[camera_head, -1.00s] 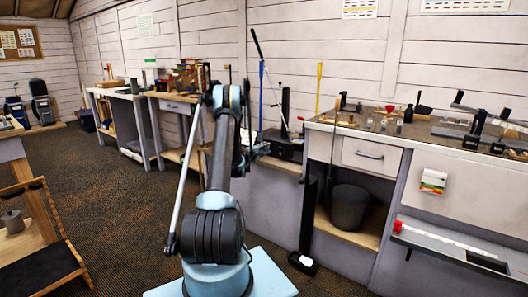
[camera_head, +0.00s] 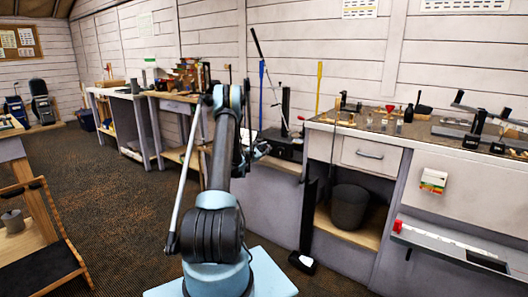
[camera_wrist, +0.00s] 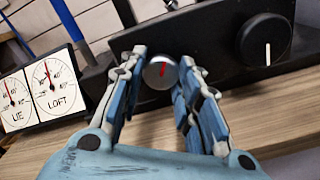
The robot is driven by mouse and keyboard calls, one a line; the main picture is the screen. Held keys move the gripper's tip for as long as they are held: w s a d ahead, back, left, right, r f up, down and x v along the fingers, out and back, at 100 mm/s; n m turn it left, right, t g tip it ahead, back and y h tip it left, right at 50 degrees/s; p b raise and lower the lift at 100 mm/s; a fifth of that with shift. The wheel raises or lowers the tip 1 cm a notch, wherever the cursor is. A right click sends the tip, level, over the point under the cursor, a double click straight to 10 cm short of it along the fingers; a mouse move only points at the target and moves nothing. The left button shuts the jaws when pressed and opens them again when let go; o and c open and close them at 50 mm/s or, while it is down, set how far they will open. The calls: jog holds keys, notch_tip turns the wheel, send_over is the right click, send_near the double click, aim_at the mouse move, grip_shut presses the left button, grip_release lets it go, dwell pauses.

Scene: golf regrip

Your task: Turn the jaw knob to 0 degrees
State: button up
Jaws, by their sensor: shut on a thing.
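In the wrist view a small round silver knob (camera_wrist: 160,73) with a red mark sits on the front of a black machine (camera_wrist: 215,42). The mark is close to upright, tilted slightly. My gripper (camera_wrist: 163,58) has its blue-grey fingers on either side of this knob and is shut on it. A larger black knob (camera_wrist: 265,40) with a white line pointing down is to the right, apart from the fingers. No label shows which is the jaw knob. In the head view my gripper (camera_head: 262,149) is at the machine (camera_head: 284,143); the silver knob is too small to tell there.
Two white dials, LIE (camera_wrist: 14,100) and LOFT (camera_wrist: 52,86), stand left of the knob. A wooden bench top (camera_wrist: 270,105) lies below. In the head view, a tool-covered bench (camera_head: 405,128) is to the right. A black upright club-like object (camera_head: 305,225) stands below the machine.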

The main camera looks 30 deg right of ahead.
jog(key=n, duration=0.6)
jog(key=shift+f, duration=0.1)
jog(key=shift+n, duration=0.4)
jog(key=o, duration=1)
jog(key=shift+o, duration=0.2)
jog(key=shift+s, duration=0.1)
jog(key=v, duration=1.2)
